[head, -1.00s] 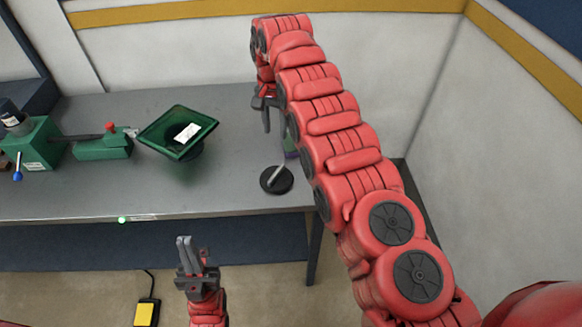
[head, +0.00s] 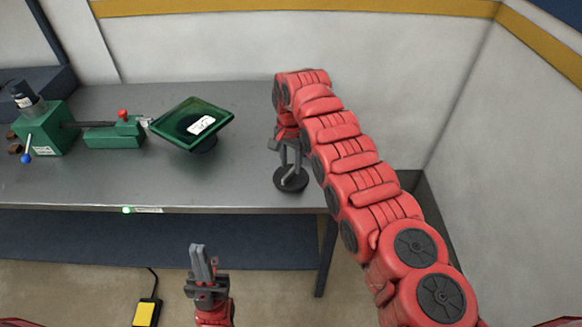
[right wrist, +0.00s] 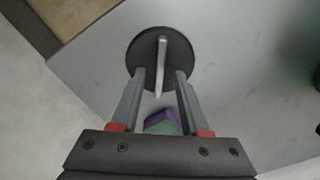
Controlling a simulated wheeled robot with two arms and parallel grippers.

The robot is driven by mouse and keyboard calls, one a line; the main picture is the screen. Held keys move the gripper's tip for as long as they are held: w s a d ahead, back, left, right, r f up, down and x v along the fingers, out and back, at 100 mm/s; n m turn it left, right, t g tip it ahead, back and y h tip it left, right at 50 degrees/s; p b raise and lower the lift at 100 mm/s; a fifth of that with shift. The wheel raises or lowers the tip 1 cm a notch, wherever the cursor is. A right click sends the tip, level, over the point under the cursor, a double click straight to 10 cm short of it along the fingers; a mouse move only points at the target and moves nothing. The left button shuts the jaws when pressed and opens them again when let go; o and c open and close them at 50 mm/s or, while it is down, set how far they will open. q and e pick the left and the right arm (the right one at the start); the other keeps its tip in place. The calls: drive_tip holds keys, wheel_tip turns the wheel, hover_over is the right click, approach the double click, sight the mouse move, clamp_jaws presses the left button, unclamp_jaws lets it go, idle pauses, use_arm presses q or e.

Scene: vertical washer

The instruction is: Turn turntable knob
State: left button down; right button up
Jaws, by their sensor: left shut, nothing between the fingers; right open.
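A round black disc (head: 290,186) with a thin pale upright bar lies near the front right of the grey table; it looks like the knob. The right wrist view shows the disc (right wrist: 142,48) and its bar (right wrist: 162,62) from above. My right gripper (head: 290,165) is open over the disc. In the right wrist view its fingertips (right wrist: 160,75) lie on either side of the bar's near end, apart from it; their exact height is unclear. My left gripper (head: 202,258) is shut and empty, in front of the table and well away from the disc.
A green square tray (head: 172,128) on a dark round base stands left of the disc. A green machine (head: 42,130) is at the far left. A purple and green object (right wrist: 162,122) shows between my right fingers. Table (head: 235,185) between tray and disc is clear.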

sight(291, 175)
drive_tip(key=shift+w+f, duration=0.1)
drive_tip(key=shift+f, duration=1.1)
clamp_jaws()
